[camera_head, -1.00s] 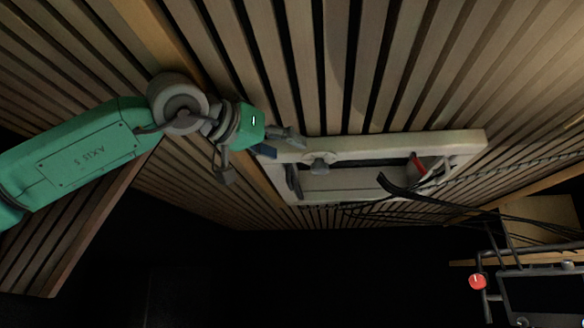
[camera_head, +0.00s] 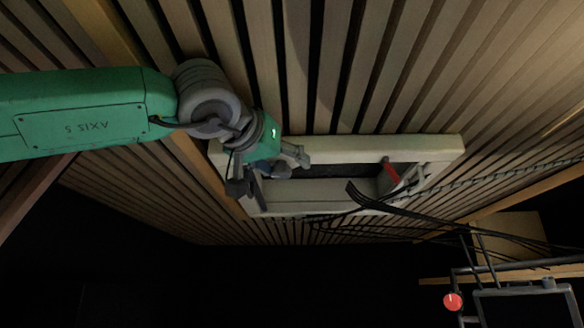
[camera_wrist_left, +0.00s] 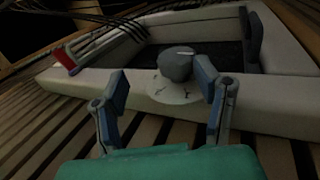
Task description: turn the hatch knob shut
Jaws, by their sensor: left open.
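The grey hatch knob (camera_wrist_left: 176,63) sits on a round pale plate on the edge of the pale hatch frame (camera_wrist_left: 110,84). In the head view the hatch frame (camera_head: 440,147) is set in the slatted ceiling, and my gripper mostly covers the knob. My left gripper (camera_head: 270,172) is at the left part of the hatch frame. In the left wrist view my left gripper (camera_wrist_left: 162,84) is open, its fingers on either side of the knob's line. The knob is slightly beyond the fingertips, nearer the right finger; I cannot tell if they touch. My right gripper is not in view.
A red part (camera_head: 390,171) is at the hatch's right end. Black cables (camera_head: 375,200) hang across its lower right edge. A dark lever-like part (camera_wrist_left: 254,38) stands on the frame beyond the right finger. A screen on a rack (camera_head: 525,305) is at lower right.

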